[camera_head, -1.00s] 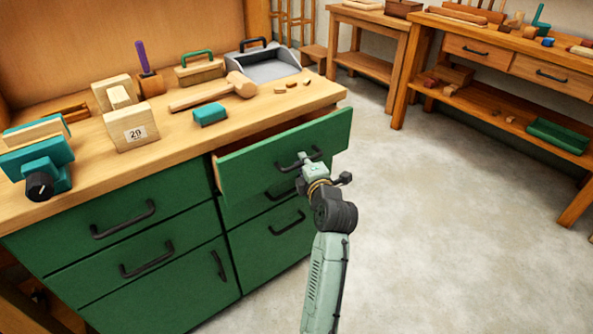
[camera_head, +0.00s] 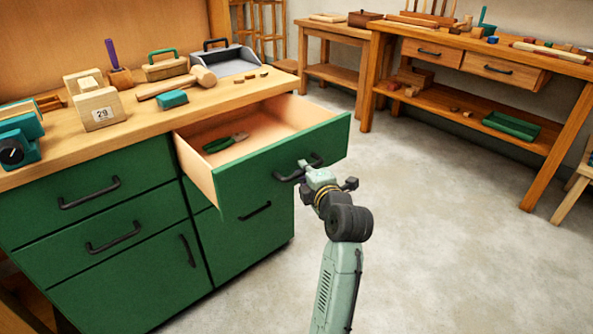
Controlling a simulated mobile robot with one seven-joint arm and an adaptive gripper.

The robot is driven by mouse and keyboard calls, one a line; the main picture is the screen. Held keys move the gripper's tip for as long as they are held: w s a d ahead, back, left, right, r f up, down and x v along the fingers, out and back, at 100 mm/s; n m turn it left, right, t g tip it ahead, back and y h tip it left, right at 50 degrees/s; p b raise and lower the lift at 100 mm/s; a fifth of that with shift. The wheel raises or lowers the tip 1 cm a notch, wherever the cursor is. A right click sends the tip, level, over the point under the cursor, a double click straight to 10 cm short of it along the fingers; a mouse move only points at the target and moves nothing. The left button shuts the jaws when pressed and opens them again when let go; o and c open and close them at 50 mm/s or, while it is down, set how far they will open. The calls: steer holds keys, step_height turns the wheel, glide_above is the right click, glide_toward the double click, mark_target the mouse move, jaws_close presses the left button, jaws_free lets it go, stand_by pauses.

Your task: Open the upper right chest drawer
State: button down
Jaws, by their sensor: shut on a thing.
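The upper right drawer (camera_head: 236,188) of the green chest (camera_head: 152,240) is pulled well out, and its pale wooden inside shows. Green-handled pliers (camera_head: 224,143) lie in it near the left side. My gripper (camera_head: 303,170) is at the black handle (camera_head: 286,177) on the drawer's front and is shut on it. The fingertips are small in view and partly hidden by the wrist.
A workbench (camera_head: 472,53) stands at the back right. The floor (camera_head: 430,230) to the right is clear.

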steer(key=s+d+b, duration=0.1)
steer(key=s+d, duration=0.3)
steer(key=s, duration=0.2)
steer(key=shift+b, duration=0.3)
steer(key=shift+d, duration=0.1)
steer(key=c, duration=1.7)
jaws_free()
steer(key=shift+o, duration=0.2)
steer(key=v, duration=0.7)
steer(key=shift+s, duration=0.2)
steer(key=shift+r, duration=0.1)
